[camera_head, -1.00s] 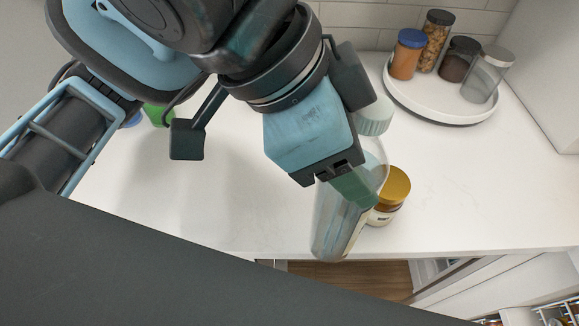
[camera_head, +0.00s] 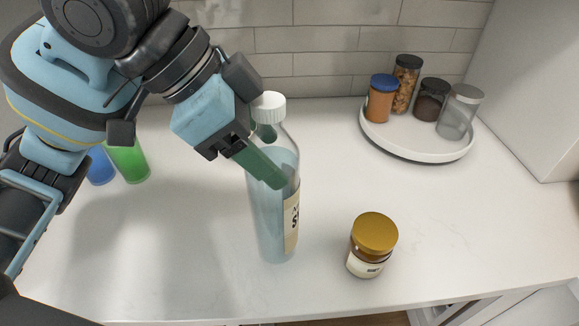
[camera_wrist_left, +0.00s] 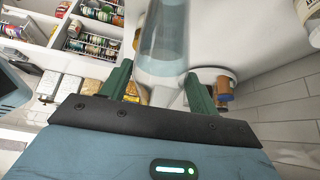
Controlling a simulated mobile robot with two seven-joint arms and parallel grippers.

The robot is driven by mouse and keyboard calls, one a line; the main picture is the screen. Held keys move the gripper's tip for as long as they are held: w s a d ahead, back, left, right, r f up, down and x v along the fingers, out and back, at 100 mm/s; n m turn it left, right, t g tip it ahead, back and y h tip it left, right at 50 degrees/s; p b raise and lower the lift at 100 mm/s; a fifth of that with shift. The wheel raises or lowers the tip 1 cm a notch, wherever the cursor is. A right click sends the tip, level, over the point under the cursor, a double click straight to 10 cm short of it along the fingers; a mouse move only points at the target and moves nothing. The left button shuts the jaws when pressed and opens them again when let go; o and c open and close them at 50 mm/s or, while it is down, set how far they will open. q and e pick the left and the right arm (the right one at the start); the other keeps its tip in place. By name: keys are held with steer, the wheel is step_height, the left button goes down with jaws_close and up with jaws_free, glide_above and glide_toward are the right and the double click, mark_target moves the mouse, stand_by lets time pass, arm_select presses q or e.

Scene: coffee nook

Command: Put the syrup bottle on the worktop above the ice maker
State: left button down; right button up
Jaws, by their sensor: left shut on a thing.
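The syrup bottle (camera_head: 268,215) is clear, with a white ribbed cap and a cream label. It stands nearly upright over the white worktop (camera_head: 190,235), left of a gold-lidded jar. I cannot tell whether its base touches the worktop. My left gripper (camera_head: 266,160) is shut on the bottle's upper body, with a green finger across its near side. In the left wrist view the bottle (camera_wrist_left: 165,40) lies between the two green fingers of the gripper (camera_wrist_left: 160,88). The ice maker is not identifiable in view. My right gripper is not in view.
The gold-lidded jar (camera_head: 373,243) stands close to the bottle's right. A round white tray (camera_head: 420,152) with several jars is at the back right. A green cup (camera_head: 128,162) and a blue cup (camera_head: 99,166) stand at the left. Worktop between jar and tray is clear.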

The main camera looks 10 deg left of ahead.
arm_select(q)
steer(key=shift+w+a, duration=1.15)
steer(key=shift+w, duration=0.05)
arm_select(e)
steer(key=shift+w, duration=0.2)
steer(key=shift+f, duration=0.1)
